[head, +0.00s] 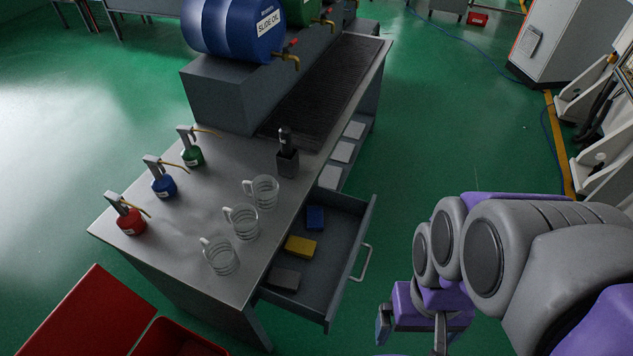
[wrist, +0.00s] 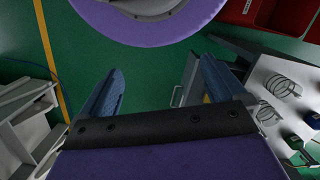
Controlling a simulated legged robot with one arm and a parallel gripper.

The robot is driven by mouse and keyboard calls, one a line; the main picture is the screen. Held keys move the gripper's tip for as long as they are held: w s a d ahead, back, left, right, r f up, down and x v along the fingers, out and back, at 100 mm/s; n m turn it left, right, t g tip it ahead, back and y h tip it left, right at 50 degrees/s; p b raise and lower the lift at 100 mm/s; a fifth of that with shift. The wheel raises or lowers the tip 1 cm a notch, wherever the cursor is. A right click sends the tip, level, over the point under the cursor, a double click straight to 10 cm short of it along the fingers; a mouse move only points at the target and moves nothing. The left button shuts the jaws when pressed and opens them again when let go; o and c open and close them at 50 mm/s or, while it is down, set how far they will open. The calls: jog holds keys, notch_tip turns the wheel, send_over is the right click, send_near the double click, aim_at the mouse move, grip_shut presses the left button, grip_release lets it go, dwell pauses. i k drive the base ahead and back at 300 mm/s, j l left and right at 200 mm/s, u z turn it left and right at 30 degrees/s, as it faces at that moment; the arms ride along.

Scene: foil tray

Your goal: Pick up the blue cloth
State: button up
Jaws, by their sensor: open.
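The blue cloth (head: 315,217) is a small folded blue block in the open drawer (head: 336,248) of the grey workbench (head: 205,215), at the drawer's far end in the head view. A yellow cloth (head: 300,246) and a grey cloth (head: 284,279) lie in the same drawer, nearer. My gripper (head: 411,332) is to the right of the drawer, apart from it and outside it. In the wrist view my gripper (wrist: 162,68) has its two blue fingers wide apart with nothing between them. The blue cloth cannot be made out in the wrist view.
Glass mugs (head: 245,222) stand along the bench edge above the drawer. Red, blue (head: 163,184) and green oil cans and a dark holder (head: 287,160) stand behind. The drawer handle (head: 362,262) sticks out to the right. Green floor between drawer and arm is clear.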

aim_at(315, 215)
jog(key=i+l+u, duration=0.1)
jog(key=u, duration=0.35)
jog(key=l+u, duration=0.1)
jog(key=u, duration=0.3)
jog(key=i+l+u, duration=0.1)
jog(key=u, duration=0.35)
jog(key=l+u, duration=0.2)
jog(key=u, duration=0.25)
jog(key=l+u, duration=0.15)
jog(key=l, duration=0.4)
jog(key=k+l+u, duration=0.2)
jog(key=l, duration=0.35)
jog(key=l+u, duration=0.15)
jog(key=l, duration=0.45)
